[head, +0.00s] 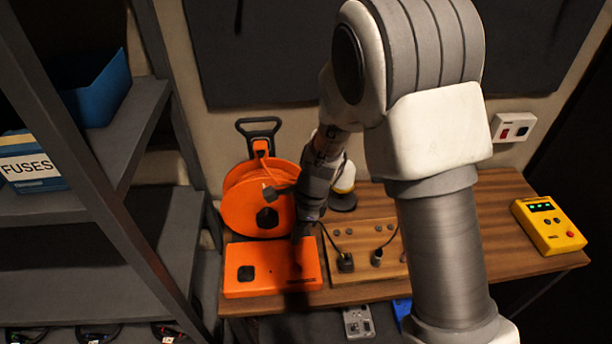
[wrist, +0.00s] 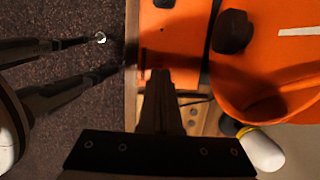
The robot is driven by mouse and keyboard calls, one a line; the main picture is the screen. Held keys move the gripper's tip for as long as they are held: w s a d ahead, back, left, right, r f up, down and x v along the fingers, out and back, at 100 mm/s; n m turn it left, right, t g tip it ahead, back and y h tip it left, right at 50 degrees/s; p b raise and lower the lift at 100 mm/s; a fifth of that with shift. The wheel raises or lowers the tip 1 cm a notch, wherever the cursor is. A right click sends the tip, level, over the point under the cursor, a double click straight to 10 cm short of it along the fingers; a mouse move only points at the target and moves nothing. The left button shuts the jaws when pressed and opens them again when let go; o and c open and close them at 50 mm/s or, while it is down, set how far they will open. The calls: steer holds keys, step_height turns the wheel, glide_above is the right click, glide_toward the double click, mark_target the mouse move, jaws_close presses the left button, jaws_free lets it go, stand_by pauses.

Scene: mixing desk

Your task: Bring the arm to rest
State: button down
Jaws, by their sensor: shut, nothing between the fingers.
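My gripper (head: 302,232) is low over the desk, its fingers pointing down at the right rear part of a flat orange box (head: 262,274). The fingers are shut and empty. I cannot tell from the head view whether the tips touch the box. In the wrist view the shut fingers (wrist: 160,85) show dark in front of the orange box (wrist: 172,30). My arm is bent and hides the middle of the desk.
An orange cable reel (head: 238,205) stands behind the box, close to my gripper. A wooden board with plugs (head: 350,240) lies to the right. A yellow device (head: 548,226) is at the far right. A grey shelf (head: 75,275) stands left. Bare wood (head: 490,200) shows right of my arm.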

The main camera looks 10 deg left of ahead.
steer(key=s+d+r+n+t+b, duration=0.35)
steer(key=d+r+n, duration=0.6)
steer(key=r, duration=0.65)
steer(key=s+d+r+n+t+h+b, duration=0.1)
steer(key=s+d+r+n, duration=0.2)
steer(key=s+d, duration=0.3)
steer(key=s+d+r+n+t+h, duration=0.1)
steer(key=s+d+r+n, duration=0.2)
steer(key=s+d, duration=0.3)
steer(key=shift+d+t+h+b, duration=0.3)
steer(key=shift+t+b, duration=0.05)
steer(key=shift+b, duration=0.05)
